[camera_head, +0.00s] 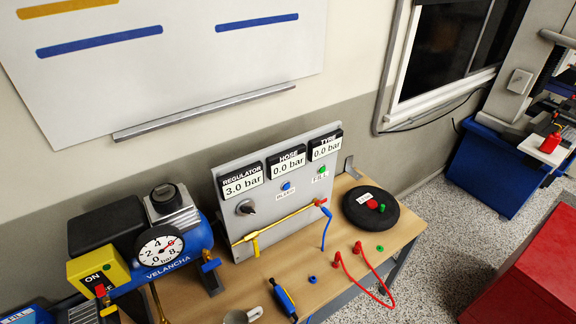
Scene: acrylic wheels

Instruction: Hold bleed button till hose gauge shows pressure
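The grey panel (225,213) stands upright on the bench. It carries a regulator display (241,185) reading 3.0 bar, a hose display (288,165) reading 0.0 bar and a tyre display (326,148) reading 0.0 bar. The blue bleed button (286,186) sits below the hose display, above a small label that is hard to read. A green fill button (322,170) is to its right. A dark knob (245,207) is below the regulator display. Neither gripper shows, and nothing touches the buttons.
A blue compressor (185,249) with a round gauge (160,250) and yellow switch box (92,270) stands left. A red cabinet (530,270) is right.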

